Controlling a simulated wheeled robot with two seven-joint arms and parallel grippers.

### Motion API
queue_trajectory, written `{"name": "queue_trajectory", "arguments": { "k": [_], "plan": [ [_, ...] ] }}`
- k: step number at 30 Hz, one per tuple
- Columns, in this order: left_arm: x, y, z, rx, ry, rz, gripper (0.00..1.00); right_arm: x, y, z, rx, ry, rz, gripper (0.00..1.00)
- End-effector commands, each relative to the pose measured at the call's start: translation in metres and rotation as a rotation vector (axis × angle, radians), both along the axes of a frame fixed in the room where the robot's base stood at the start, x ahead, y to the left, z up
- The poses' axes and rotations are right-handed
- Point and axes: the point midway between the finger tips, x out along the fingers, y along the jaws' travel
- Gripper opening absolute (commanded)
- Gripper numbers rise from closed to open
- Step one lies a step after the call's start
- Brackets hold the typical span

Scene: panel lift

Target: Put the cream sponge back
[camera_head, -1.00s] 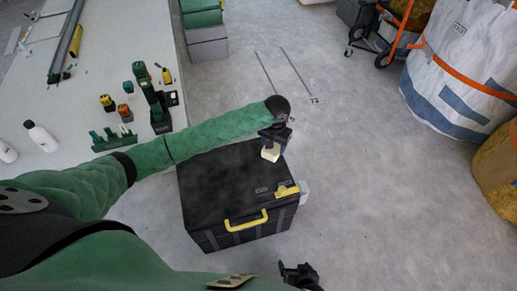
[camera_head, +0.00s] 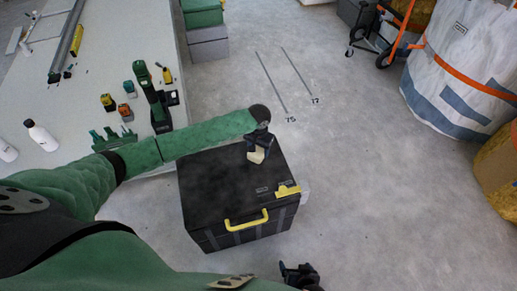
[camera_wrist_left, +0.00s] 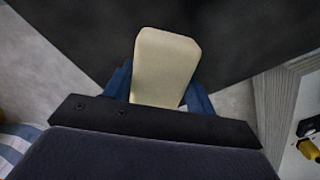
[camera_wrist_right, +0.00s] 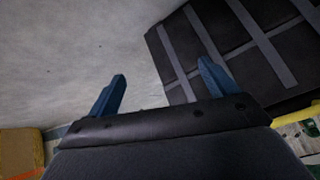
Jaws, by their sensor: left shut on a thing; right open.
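The cream sponge (camera_head: 256,155) is a small pale block. My left gripper (camera_head: 258,146) is shut on it and holds it over the far right part of the black toolbox lid (camera_head: 215,185). In the left wrist view the cream sponge (camera_wrist_left: 165,65) stands out between the blue fingers, with the dark lid beyond. I cannot tell how high it is above the lid. My right gripper (camera_head: 300,274) is low in front of the box. In the right wrist view its blue fingers (camera_wrist_right: 162,88) are apart with nothing between them.
The black box has a yellow handle (camera_head: 246,220) and a yellow latch (camera_head: 287,190). A pale workbench (camera_head: 95,75) at the left carries bottles, a green drill (camera_head: 152,95) and small tools. A white bulk bag (camera_head: 460,75) stands at the right. The floor between is clear.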

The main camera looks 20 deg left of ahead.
Motion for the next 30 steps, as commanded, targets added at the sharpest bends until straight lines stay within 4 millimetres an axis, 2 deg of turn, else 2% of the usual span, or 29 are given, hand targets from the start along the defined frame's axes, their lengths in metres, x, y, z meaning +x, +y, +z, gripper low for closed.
{"name": "queue_trajectory", "arguments": {
  "k": [8,9,12,22,26,30],
  "plan": [
    [0.000,0.000,0.000,0.000,0.000,0.001,0.34,0.006,0.000,0.004,0.000,-0.008,0.001,0.86],
    [0.000,0.000,-0.001,0.000,-0.001,0.000,0.62,0.008,0.000,0.004,0.001,-0.009,0.000,0.86],
    [0.000,0.000,-0.001,0.000,-0.001,0.000,0.78,0.011,0.000,0.006,0.001,-0.015,0.001,0.86],
    [0.000,0.000,0.001,0.001,-0.001,0.000,0.78,0.017,0.000,0.005,0.000,-0.021,0.001,0.86],
    [0.001,0.000,0.014,0.000,-0.002,0.001,0.78,0.014,0.000,0.006,0.000,-0.017,0.001,0.86],
    [0.001,0.000,0.039,0.000,-0.003,0.000,0.78,0.007,0.000,0.006,0.000,-0.009,0.001,0.86]
  ]
}}
